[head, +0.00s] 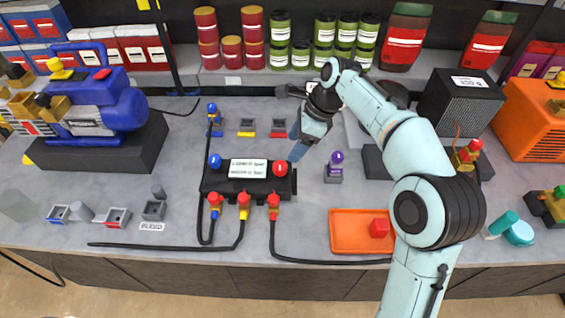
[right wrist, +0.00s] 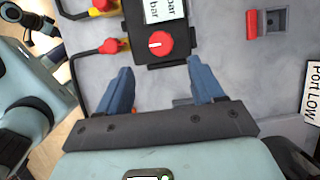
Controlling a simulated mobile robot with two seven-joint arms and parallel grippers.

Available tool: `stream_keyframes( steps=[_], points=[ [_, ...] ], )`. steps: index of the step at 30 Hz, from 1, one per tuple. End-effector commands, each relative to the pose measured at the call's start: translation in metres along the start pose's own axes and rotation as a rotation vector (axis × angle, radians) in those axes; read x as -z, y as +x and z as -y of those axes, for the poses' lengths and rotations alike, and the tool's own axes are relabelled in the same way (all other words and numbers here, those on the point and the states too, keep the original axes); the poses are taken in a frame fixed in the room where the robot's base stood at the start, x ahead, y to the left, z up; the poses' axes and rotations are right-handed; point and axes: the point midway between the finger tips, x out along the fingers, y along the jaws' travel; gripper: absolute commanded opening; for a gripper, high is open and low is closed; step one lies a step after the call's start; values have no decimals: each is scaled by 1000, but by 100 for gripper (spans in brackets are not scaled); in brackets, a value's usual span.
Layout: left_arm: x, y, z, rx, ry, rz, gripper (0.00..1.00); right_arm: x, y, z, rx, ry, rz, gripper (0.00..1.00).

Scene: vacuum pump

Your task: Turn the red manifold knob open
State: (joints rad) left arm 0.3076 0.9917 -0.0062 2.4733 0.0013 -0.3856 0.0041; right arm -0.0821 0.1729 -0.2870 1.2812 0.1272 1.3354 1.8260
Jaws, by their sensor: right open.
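The black manifold block (head: 248,186) lies on the grey bench in the head view, with a white label between a blue knob (head: 214,160) and the red knob (head: 280,168). Hoses with red and yellow fittings leave its front. My right gripper (head: 296,146) is just behind and above the red knob. In the right wrist view the red knob (right wrist: 158,45) shows a white mark and sits beyond the two blue fingertips (right wrist: 160,78), roughly centred between them. The jaws are open and empty, apart from the knob. My left gripper is not in view.
A purple-topped fitting (head: 335,168) stands right of the manifold. An orange tray (head: 350,232) with a red piece is at the front right. A blue pump (head: 95,105) stands at left. Black hoses (head: 170,246) run along the front. Cans and jars line the back shelf.

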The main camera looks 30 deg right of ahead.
Motion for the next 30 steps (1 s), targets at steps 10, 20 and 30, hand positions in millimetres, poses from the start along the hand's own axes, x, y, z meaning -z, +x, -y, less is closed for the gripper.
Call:
stream_keyframes(
  steps=[10,20,30],
  points=[
    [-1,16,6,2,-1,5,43,0,72,-1,-4,0,-1,67],
    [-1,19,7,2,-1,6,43,0,92,0,0,-1,0,67],
    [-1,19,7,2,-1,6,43,0,92,0,0,0,0,25]
  ],
)
